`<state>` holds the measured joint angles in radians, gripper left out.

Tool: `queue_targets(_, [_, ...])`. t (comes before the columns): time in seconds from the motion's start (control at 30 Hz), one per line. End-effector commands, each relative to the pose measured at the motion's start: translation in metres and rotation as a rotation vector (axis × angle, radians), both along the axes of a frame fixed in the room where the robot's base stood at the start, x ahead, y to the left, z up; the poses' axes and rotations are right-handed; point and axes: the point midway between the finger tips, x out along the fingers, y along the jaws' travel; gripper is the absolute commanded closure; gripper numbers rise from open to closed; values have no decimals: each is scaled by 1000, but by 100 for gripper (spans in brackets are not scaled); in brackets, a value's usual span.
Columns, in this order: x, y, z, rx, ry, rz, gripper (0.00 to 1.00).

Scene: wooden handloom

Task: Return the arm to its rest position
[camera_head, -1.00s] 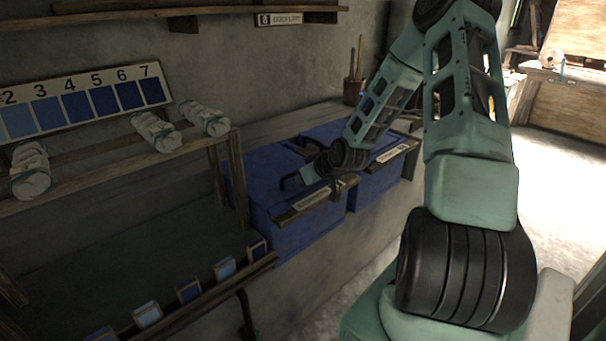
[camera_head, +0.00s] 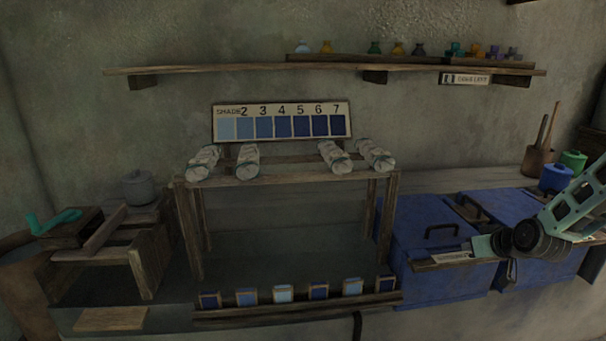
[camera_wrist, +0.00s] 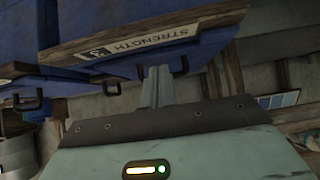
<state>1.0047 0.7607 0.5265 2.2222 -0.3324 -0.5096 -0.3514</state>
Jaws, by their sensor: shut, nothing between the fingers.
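My arm reaches in from the right edge of the head view. My gripper (camera_head: 482,246) is in front of the left blue vat (camera_head: 425,225), near its front ledge and label (camera_head: 452,257). I cannot tell in that view whether it touches the ledge. In the wrist view my gripper's fingers (camera_wrist: 157,84) are together with nothing between them. Just beyond them is a wooden ledge with a label reading "STRENGTH 3" (camera_wrist: 140,42).
The right blue vat (camera_head: 500,212) stands close beside, partly behind my arm. A wooden rack (camera_head: 290,176) with several tied bundles stands left, under a shade chart (camera_head: 282,122). Small swatch blocks line a low rail (camera_head: 300,312). A shelf (camera_head: 240,69) holds small jars.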

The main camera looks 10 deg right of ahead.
Motion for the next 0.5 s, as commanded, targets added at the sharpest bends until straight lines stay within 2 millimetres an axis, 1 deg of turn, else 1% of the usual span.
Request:
queue_targets(0.03, [3, 13, 6, 0, 13, 24, 100])
queue_targets(0.07, [4, 22, 10, 0, 25, 39, 100])
queue_targets(0.13, [5, 53, 21, 0, 70, 89, 100])
queue_targets(0.17, [4, 70, 26, 0, 96, 116, 100])
queue_targets(0.2, [3, 94, 34, 0, 133, 154, 100])
queue_targets(0.27, [-4, 132, 47, -4, 194, 213, 100])
queue_targets(0.3, [-11, 157, 56, -8, 234, 247, 100])
queue_targets(0.37, [-25, 192, 68, -17, 296, 297, 100])
queue_targets(0.4, [-35, 214, 77, -25, 333, 329, 100])
queue_targets(0.47, [-54, 246, 91, -36, 390, 374, 100])
queue_targets(0.5, [-68, 266, 99, -47, 426, 403, 100])
